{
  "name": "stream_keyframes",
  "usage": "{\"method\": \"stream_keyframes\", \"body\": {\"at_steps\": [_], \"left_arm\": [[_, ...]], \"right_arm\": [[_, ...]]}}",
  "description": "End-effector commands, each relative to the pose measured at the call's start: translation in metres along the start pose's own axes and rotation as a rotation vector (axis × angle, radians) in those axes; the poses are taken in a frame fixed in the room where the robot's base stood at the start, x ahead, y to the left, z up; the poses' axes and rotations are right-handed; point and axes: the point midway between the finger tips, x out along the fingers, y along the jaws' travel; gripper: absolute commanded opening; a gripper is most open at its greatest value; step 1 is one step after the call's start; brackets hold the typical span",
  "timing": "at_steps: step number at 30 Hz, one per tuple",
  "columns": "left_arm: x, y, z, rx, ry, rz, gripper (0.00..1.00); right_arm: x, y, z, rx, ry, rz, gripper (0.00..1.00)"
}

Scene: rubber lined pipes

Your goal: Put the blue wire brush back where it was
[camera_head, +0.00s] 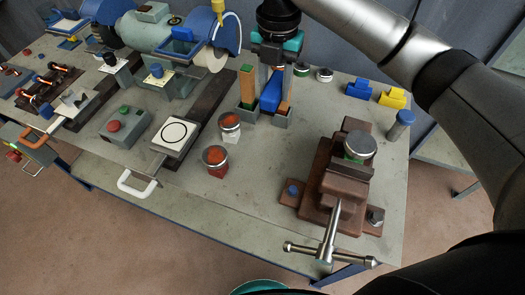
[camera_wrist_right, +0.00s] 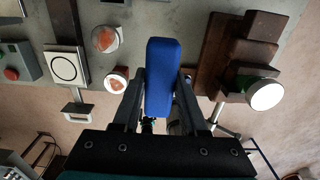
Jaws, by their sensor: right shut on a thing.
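The blue wire brush (camera_head: 270,97) hangs below my right gripper (camera_head: 272,80), which is shut on it. In the right wrist view the brush (camera_wrist_right: 165,75) shows as a long blue block between the two dark fingers. In the head view it shows in front of or over a small grey holder (camera_head: 247,113) that also has an upright piece with a green and orange face (camera_head: 247,88). I cannot tell whether the brush touches the holder. My left gripper is not in view.
A brown vise (camera_head: 330,190) with a metal handle holds a round-capped part to the right. Two orange-topped jars (camera_head: 216,160) stand left of it. A bench grinder (camera_head: 165,45), a control box (camera_head: 125,126) and a white plate (camera_head: 175,134) are at left. Blue and yellow blocks (camera_head: 392,97) lie at back right.

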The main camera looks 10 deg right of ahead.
Motion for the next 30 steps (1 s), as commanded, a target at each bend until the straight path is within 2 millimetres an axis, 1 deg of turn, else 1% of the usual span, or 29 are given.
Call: {"method": "stream_keyframes", "body": {"at_steps": [5,12,15,18,26,30], "left_arm": [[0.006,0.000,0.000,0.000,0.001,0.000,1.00],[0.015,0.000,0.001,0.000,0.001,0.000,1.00],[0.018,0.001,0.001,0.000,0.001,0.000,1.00],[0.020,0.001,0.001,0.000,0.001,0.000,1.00],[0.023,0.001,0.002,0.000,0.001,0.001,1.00],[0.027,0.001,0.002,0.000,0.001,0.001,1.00]], "right_arm": [[0.042,-0.002,-0.001,0.001,0.004,-0.006,0.00],[0.107,-0.002,-0.001,0.001,0.004,-0.006,0.00],[0.130,-0.002,-0.001,0.000,0.003,-0.005,0.00],[0.144,-0.001,-0.001,-0.001,0.001,-0.004,0.00],[0.164,-0.001,-0.001,-0.001,0.002,-0.003,0.00],[0.186,-0.002,-0.001,0.000,0.001,-0.004,0.00]]}}
